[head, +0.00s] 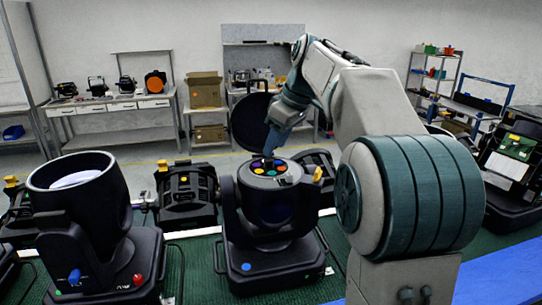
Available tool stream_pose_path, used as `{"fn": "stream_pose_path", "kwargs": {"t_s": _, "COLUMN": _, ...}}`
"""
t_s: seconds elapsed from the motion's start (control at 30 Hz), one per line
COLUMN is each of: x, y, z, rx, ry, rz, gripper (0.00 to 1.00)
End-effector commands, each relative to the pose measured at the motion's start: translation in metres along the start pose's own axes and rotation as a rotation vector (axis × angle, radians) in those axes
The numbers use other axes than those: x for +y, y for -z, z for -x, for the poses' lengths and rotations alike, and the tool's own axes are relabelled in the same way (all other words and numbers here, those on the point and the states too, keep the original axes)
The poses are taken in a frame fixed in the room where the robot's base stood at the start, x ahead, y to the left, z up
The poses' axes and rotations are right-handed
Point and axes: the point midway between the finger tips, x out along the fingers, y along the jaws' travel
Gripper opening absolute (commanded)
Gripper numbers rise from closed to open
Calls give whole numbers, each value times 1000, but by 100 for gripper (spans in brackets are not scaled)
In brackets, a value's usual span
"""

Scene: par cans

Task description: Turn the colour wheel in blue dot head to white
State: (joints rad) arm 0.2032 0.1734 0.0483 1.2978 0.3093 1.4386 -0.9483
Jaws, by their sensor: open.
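The blue dot head (270,215) is a black moving head in the middle of the green bench, with a blue dot (246,267) on its base. Its top is open and its round dark lid (250,122) stands up behind. The colour wheel (268,168) lies flat in the opening and shows several coloured spots, among them yellow, orange and purple. My gripper (268,154) points down at the far edge of the wheel. Its fingers are small and dark here; it is open, and I cannot tell whether they touch the wheel.
Another head (85,215) with a wide open barrel stands at left, with a blue lever and a red knob. More black heads stand behind and at far right, one with a green board (515,147). A yellow knob (317,174) sticks up right of the wheel.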

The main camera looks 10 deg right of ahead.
Motion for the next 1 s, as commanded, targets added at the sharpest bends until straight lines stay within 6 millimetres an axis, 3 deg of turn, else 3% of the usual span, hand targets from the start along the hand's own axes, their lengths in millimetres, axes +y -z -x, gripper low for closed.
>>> {"fn": "stream_pose_path", "kwargs": {"t_s": 0.1, "x": -1, "y": 0, "z": -21, "rx": -2, "ry": 3, "rz": 0, "gripper": 43}}
{"fn": "stream_pose_path", "kwargs": {"t_s": 0.3, "x": 0, "y": 0, "z": -40, "rx": -1, "ry": 2, "rz": 0, "gripper": 43}}
{"fn": "stream_pose_path", "kwargs": {"t_s": 0.63, "x": 0, "y": 0, "z": -44, "rx": 0, "ry": 0, "rz": -1, "gripper": 43}}
{"fn": "stream_pose_path", "kwargs": {"t_s": 0.67, "x": 0, "y": 0, "z": -44, "rx": 0, "ry": 0, "rz": -1, "gripper": 40}}
{"fn": "stream_pose_path", "kwargs": {"t_s": 0.8, "x": 0, "y": 0, "z": -44, "rx": 0, "ry": 0, "rz": -1, "gripper": 1}}
{"fn": "stream_pose_path", "kwargs": {"t_s": 1.0, "x": 0, "y": 0, "z": -44, "rx": 0, "ry": -2, "rz": -4, "gripper": 0}}
